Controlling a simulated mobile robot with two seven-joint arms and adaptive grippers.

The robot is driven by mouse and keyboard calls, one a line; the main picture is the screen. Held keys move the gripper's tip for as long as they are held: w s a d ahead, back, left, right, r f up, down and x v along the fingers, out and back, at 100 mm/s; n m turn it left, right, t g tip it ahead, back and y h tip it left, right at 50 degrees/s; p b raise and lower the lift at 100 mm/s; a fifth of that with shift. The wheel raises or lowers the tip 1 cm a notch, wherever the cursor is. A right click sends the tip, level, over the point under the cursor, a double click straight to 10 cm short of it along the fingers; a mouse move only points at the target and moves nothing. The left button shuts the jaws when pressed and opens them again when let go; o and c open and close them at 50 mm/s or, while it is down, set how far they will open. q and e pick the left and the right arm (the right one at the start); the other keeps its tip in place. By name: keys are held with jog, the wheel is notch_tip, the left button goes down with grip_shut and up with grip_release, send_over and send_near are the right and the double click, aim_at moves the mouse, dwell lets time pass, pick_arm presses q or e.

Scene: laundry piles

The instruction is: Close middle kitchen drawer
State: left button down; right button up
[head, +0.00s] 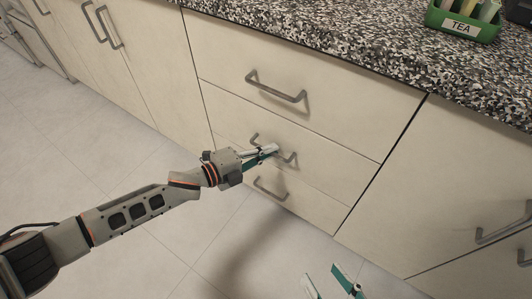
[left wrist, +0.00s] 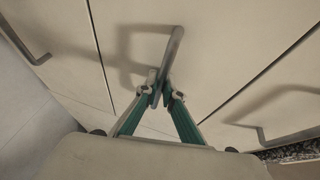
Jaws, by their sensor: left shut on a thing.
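The middle drawer (head: 324,165) is a pale cream front in a stack of three, with a grey bar handle (head: 287,156). It looks about flush with the fronts around it; I cannot tell if a small gap remains. My left gripper (head: 268,151) is shut on this handle, partly hiding it. In the left wrist view the handle (left wrist: 169,52) runs down between the green fingertips of the left gripper (left wrist: 160,92). My right gripper (head: 329,284) is at the bottom edge of the head view, its two fingertips apart and empty, well below the drawers.
The top drawer (head: 330,105) and bottom drawer (head: 312,205) look shut, with similar bar handles. A speckled countertop (head: 330,30) lies above, with a green TEA box (head: 462,25). Cabinet doors with handles stand on both sides. The tiled floor (head: 60,150) is clear.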

pick_arm(q)
jog(key=c, duration=2.4)
grip_release()
jog(key=shift+w+r, duration=0.1)
jog(key=shift+w, duration=0.1)
jog(key=shift+c, duration=0.2)
jog(key=shift+d, duration=0.1)
jog(key=shift+s+a, duration=0.15)
jog(key=shift+a, duration=0.1)
jog(key=v, duration=1.1)
jog(key=shift+s+a, duration=0.2)
jog(key=shift+a, duration=0.05)
jog(key=shift+r, duration=0.1)
